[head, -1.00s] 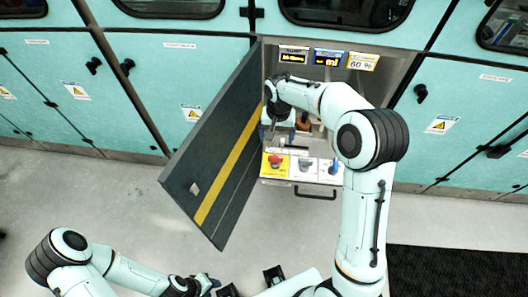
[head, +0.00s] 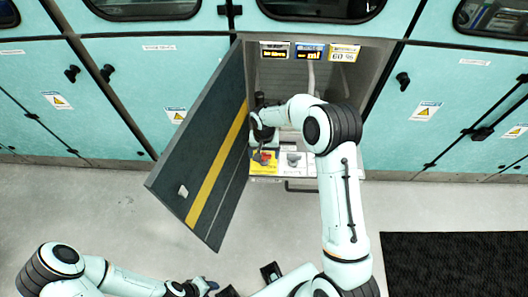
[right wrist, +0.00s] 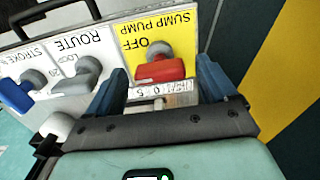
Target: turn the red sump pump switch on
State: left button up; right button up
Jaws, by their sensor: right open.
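The red sump pump switch (right wrist: 160,68) sits on a yellow plate (right wrist: 133,30) marked SUMP PUMP and OFF, both upside down in the right wrist view. It has a red body and a grey part beside the OFF mark. My right gripper (right wrist: 158,84) is open, one blue finger on each side of the switch; I cannot tell whether they touch it. In the head view the right gripper (head: 262,138) is at the yellow plate, partly covering the switch (head: 263,157). My left gripper (head: 205,286) is low in the head view, its jaws unclear.
A grey route switch (right wrist: 88,70) and a blue-handled switch (right wrist: 15,95) sit beside the yellow plate. The open cabinet door (head: 205,145) with a yellow stripe stands close left of my right arm. Three small displays (head: 308,50) are at the cabinet's back.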

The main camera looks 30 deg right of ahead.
jog(key=c, duration=1.1)
jog(key=shift+o, duration=0.2)
jog(key=shift+n, duration=0.5)
jog(key=n, duration=0.3)
jog(key=shift+n, duration=0.4)
jog(key=n, duration=0.9)
jog(key=shift+w+n, duration=0.1)
jog(key=shift+n, duration=2.2)
